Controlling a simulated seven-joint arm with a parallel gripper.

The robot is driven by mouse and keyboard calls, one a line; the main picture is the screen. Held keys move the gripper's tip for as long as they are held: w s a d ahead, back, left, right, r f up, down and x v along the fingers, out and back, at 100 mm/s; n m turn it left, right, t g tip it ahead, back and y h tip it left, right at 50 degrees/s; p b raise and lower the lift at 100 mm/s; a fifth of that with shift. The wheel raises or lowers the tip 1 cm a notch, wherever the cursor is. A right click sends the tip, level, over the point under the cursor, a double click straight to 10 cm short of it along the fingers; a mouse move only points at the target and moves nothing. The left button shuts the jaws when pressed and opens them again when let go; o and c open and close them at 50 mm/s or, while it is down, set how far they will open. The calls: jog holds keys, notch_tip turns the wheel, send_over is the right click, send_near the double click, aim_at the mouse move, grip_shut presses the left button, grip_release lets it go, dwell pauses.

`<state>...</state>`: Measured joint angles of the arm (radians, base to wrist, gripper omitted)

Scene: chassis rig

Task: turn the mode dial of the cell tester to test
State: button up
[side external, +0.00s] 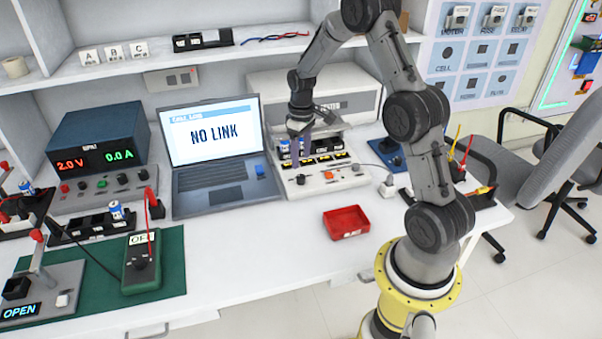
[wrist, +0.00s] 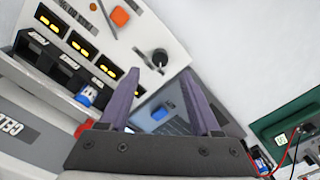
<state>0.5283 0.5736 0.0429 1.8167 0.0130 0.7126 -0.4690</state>
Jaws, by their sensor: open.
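The cell tester (side external: 345,178) is a white sloped box right of the laptop, with an orange button (side external: 328,174) on its front panel. Its mode dial (side external: 301,179) is a black round knob at the panel's left end. In the wrist view the dial (wrist: 158,58) has a light pointer mark; its setting is too small to read. My gripper (side external: 302,160) is above the panel, pointing down, with its fingertips a little above the dial. In the wrist view my open gripper (wrist: 162,74) has the dial just beyond its fingertips, between them and apart from both.
A blue-and-white cell (wrist: 88,95) sits in the tester's row of slots, beside several yellow-lit displays. The laptop (side external: 225,190) stands close on the left, showing NO LINK. A red tray (side external: 346,235) lies in front; the bench around it is clear.

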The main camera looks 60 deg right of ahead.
aim_at(301, 176)
notch_tip(301, 176, down, 7)
jog(key=shift+r, duration=0.1)
dwell(0.3)
grip_shut()
